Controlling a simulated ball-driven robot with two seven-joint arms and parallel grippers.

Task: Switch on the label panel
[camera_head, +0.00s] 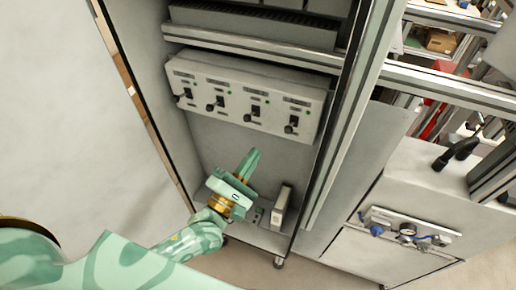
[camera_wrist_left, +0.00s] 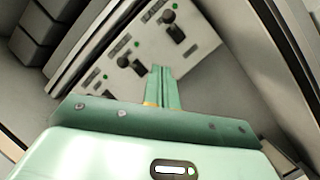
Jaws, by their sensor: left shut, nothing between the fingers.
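A pale grey switch panel (camera_head: 236,88) is mounted in the open cabinet, below a metal rail. It carries a row of several black toggle switches, each with a small label and a green light beside it. My right gripper is not in view.
A cabinet post (camera_head: 352,110) stands right of the panel. A small upright grey box (camera_head: 281,206) is low in the cabinet. A grey unit with a gauge (camera_head: 407,231) stands at right. Open space lies below the panel.

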